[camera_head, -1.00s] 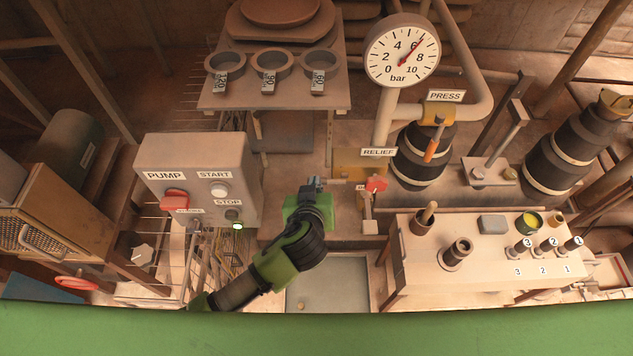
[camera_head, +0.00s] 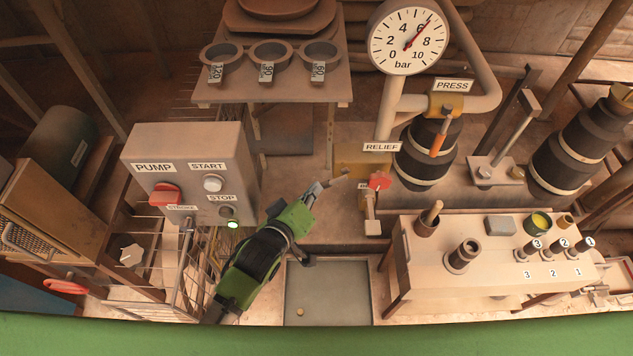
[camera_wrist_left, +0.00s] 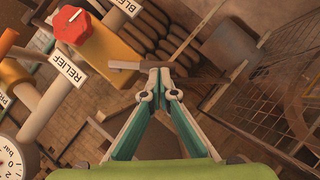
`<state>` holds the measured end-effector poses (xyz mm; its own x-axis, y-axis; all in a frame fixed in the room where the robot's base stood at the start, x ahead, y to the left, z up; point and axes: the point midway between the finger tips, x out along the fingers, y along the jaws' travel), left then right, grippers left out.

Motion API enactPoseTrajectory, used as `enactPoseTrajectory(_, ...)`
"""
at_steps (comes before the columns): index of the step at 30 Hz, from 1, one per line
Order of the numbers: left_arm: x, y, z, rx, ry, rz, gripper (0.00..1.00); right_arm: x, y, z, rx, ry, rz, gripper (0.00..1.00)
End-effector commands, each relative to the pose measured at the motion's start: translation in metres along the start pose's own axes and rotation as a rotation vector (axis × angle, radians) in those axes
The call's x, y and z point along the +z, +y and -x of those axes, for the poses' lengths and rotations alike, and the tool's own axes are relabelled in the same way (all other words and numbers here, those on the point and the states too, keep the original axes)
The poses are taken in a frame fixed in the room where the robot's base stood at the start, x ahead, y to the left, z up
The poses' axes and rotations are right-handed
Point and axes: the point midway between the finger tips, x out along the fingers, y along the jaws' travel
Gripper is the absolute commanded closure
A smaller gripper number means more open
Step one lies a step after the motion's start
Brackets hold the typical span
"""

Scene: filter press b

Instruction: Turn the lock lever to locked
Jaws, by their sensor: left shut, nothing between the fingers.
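A short brown bar (camera_head: 340,178) sticks out beside the yellow block (camera_head: 350,157) under the RELIEF sign. It looks like a lever, but no label I can read marks it as the lock lever. My left gripper (camera_head: 320,187) is shut and empty, with its tips at the bar's near end. In the left wrist view, the shut fingertips (camera_wrist_left: 160,76) are right at the brown bar (camera_wrist_left: 126,65); I cannot tell whether they touch it. My right gripper is not in view.
A red knob (camera_head: 378,181) sits close right of the bar; it also shows in the wrist view (camera_wrist_left: 73,25). The pump box (camera_head: 191,160) stands left of my arm. The pressure gauge (camera_head: 409,38) and press valve's orange handle (camera_head: 438,143) are right. A workbench (camera_head: 420,274) stands lower right.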

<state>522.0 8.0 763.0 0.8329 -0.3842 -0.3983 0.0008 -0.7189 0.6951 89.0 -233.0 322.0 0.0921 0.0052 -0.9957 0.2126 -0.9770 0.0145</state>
Motion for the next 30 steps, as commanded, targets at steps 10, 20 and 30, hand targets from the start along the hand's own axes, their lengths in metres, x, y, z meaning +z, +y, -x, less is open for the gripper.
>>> enactPoseTrajectory(10, 0.02, -0.01, -0.013, 0.171, -0.002, 0.257, 1.0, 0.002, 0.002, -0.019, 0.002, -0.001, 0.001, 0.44)
enactPoseTrajectory(20, 0.035, -0.008, -0.023, 0.166, -0.002, 0.251, 1.0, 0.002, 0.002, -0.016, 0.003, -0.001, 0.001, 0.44)
enactPoseTrajectory(30, 0.045, -0.006, -0.03, 0.166, -0.003, 0.249, 1.0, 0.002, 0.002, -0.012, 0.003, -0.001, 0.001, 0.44)
